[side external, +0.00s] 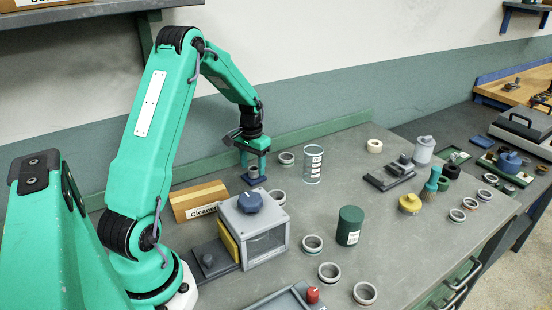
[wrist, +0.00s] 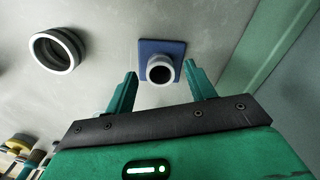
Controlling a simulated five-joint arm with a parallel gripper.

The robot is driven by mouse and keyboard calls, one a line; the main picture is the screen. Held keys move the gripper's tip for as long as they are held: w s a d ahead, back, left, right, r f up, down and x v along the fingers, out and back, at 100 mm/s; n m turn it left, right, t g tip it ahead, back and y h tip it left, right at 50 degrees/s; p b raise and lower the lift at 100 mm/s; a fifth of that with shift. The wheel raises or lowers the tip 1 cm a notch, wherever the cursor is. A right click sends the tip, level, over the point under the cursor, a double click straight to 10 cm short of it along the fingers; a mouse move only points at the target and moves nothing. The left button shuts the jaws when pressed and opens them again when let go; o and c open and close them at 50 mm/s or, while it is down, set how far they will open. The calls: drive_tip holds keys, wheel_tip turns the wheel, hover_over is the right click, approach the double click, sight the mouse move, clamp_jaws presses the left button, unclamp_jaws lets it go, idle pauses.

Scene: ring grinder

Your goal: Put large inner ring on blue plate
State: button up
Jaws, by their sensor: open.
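The blue plate (side external: 246,180) lies flat on the table below my gripper (side external: 254,160). It also shows in the wrist view (wrist: 149,46). A ring (wrist: 160,69) with a light rim and dark bore sits on the plate; it also shows in the side view (side external: 254,171). My gripper (wrist: 161,82) is open, its green fingers on either side of that ring and apart from it. A wider grey ring (wrist: 57,50) with a dark inside lies to the left on the bare table. I cannot tell which ring is the large inner one.
Several loose rings lie around, one behind the plate (side external: 287,158), one in front (side external: 277,196). A clear cylinder (side external: 313,164) stands to the right. A wooden cleaner block (side external: 199,200) and a grey machine with a blue knob (side external: 258,232) are in front.

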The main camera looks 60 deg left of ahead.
wheel_tip(320, 180, up, 11)
idle(0.5)
idle(0.5)
drive_tip(key=s+d+r+m+t, duration=0.1)
drive_tip(key=s+d+r, duration=0.2)
drive_tip(key=d+r, duration=0.35)
drive_tip(key=s+d+r+m+t, duration=0.15)
drive_tip(key=d+r, duration=0.25)
drive_tip(key=d, duration=0.6)
drive_tip(key=s+d+m+t, duration=0.2)
drive_tip(key=s+d+t, duration=0.1)
drive_tip(key=s+d, duration=0.8)
drive_tip(key=shift+s+d, duration=0.2)
drive_tip(key=shift+s, duration=0.25)
